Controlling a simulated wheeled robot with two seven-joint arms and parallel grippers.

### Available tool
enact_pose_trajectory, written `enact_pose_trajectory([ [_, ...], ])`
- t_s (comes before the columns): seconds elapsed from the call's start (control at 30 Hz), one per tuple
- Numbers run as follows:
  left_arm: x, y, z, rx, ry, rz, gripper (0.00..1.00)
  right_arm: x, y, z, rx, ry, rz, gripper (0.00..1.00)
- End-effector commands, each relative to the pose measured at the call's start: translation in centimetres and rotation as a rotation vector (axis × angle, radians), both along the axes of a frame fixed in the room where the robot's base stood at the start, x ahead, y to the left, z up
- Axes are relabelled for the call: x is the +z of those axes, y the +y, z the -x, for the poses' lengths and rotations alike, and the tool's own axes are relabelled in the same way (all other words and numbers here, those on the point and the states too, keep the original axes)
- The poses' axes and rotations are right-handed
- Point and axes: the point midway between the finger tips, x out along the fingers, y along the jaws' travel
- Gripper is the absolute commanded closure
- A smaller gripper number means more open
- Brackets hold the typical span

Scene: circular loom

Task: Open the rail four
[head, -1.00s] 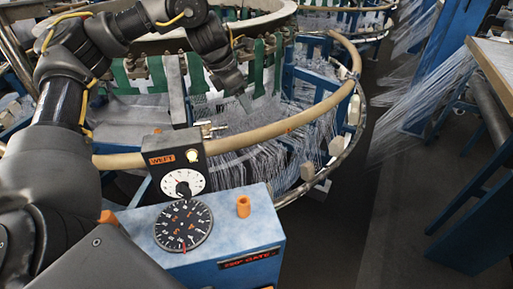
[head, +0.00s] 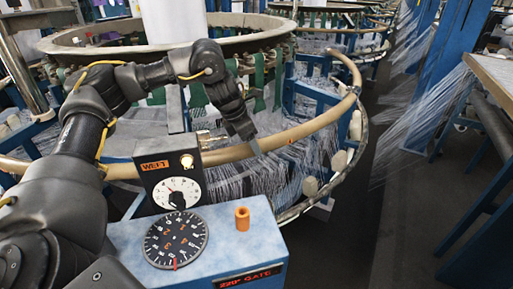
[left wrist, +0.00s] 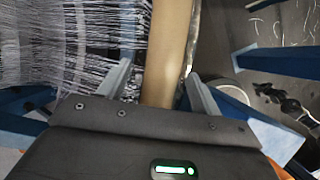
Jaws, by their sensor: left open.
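The tan curved rail (head: 318,123) runs around the near side of the circular loom, above the strands. It also shows in the left wrist view as a tan bar (left wrist: 167,45). My left gripper (head: 256,148) points down at this rail. In the left wrist view my open left gripper (left wrist: 160,85) has one finger on each side of the rail; I cannot tell whether they touch it. No number shows on the rail. My right gripper is out of view.
A blue control box (head: 225,235) stands in front, with a numbered black dial (head: 176,240), an orange peg (head: 242,218), a red-lit GATE display (head: 249,277) and a WEFT gauge (head: 177,193). A wooden-topped bench (head: 497,65) is at right. Dark floor (head: 400,220) lies clear between.

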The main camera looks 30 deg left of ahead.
Motion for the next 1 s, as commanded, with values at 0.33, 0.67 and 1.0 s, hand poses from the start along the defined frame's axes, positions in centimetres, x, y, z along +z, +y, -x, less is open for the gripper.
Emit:
enact_pose_trajectory([
  [0.33,-2.2,-0.4,-0.8,0.000,0.000,0.000,0.35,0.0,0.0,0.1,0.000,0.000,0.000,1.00],
  [0.67,-2.1,-0.5,-0.9,-0.001,-0.001,0.000,0.52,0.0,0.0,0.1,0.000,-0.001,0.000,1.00],
  [1.0,-2.1,-0.4,-0.9,0.000,-0.001,0.000,0.97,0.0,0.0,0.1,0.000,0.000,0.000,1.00],
])
